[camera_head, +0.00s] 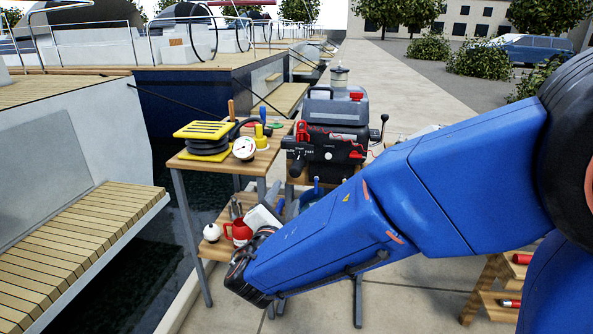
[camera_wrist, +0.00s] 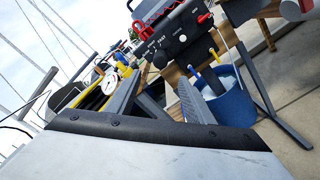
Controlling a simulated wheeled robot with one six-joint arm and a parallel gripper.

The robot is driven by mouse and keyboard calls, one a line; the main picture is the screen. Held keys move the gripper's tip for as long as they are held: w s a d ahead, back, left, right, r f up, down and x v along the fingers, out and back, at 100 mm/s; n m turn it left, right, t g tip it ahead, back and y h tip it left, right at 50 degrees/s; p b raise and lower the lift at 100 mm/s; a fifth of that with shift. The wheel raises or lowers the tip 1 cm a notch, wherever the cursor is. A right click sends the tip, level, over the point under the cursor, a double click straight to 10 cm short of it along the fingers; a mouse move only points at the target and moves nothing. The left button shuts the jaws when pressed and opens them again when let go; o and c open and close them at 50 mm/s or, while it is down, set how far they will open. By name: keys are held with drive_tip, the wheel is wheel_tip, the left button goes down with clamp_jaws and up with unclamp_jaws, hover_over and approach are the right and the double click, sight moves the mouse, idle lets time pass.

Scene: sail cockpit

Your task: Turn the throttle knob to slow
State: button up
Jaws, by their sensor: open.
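The outboard engine (camera_head: 335,112) stands on a wooden stand behind my arm, with a dark control panel on its front. The throttle knob (camera_head: 298,164) looks like the black piece at the panel's left, under small white lettering. It also shows in the wrist view (camera_wrist: 160,60), above the gap between my fingers. The lettering is too small to read its setting surely. A round white knob (camera_head: 328,156) sits right of it. My gripper (camera_wrist: 160,88) is open and empty, below and apart from the panel. In the head view my wrist largely hides it.
A wooden side table (camera_head: 187,156) left of the engine holds a yellow-topped black stack (camera_head: 206,135) and a white gauge (camera_head: 244,148). A red jug (camera_head: 238,232) sits on its lower shelf. A blue bucket (camera_wrist: 228,104) stands below the engine. Open pavement lies behind.

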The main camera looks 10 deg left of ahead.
sight(295, 173)
drive_tip(key=w, duration=1.6)
drive_tip(key=shift+w+d, duration=0.2)
drive_tip(key=shift+d, duration=0.1)
drive_tip(key=c, duration=1)
drive_tip(key=shift+c, duration=0.2)
drive_tip(key=shift+n, duration=0.4)
drive_tip(key=n, duration=0.3)
drive_tip(key=shift+n, duration=2.1)
